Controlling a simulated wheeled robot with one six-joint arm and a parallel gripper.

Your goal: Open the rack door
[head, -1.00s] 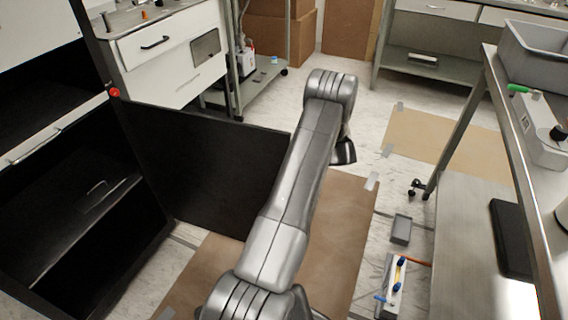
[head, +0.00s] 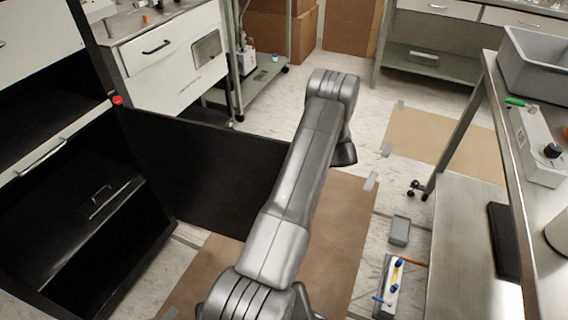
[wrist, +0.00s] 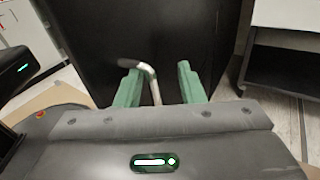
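The rack door (head: 205,175) is a black panel that stands swung out from the dark rack (head: 85,215) on the left, so the rack's front is open. In the wrist view the door (wrist: 150,30) fills the middle. Its silver bent handle (wrist: 151,82) lies between the two green fingers of my gripper (wrist: 160,85), nearer the left finger. A gap shows between the handle and the right finger, so the gripper is open around it. In the head view my arm hides the door's far edge, the handle and the fingers.
A metal bench (head: 540,215) with a grey bin (head: 540,65) stands on the right. A brown floor sheet (head: 335,235) lies under my arm. A small grey box (head: 399,230) and a tool-like item (head: 392,285) lie on the floor. A white drawer cabinet (head: 160,60) stands behind the door.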

